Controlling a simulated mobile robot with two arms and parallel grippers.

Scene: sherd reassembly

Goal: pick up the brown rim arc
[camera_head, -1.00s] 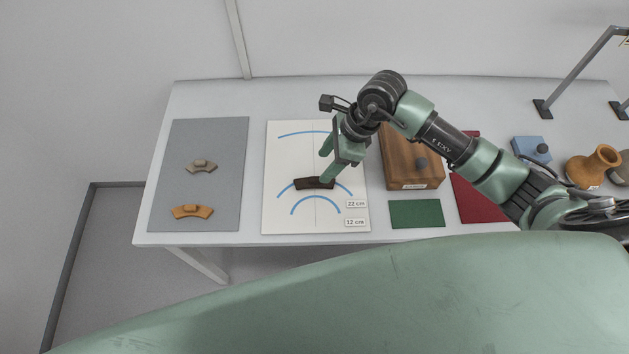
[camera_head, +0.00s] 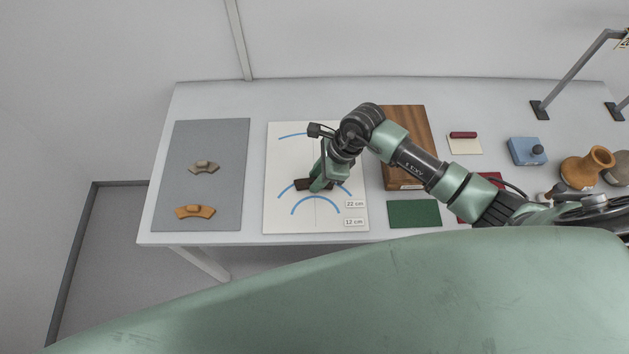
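The dark brown rim arc (camera_head: 302,185) lies on the white chart sheet (camera_head: 285,220), along the 22 cm blue curve. My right gripper (camera_head: 319,185) is down at the arc, its fingers over the arc's middle and hiding part of it. Whether the fingers are closed on the arc or stand around it cannot be told. My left gripper is not in view.
A grey mat (camera_head: 178,150) at the left bears a grey-beige sherd (camera_head: 204,168) and an orange sherd (camera_head: 195,211). Right of the sheet are a wooden block (camera_head: 405,125), a green mat (camera_head: 413,213), a blue block (camera_head: 522,151) and an orange jug (camera_head: 583,168).

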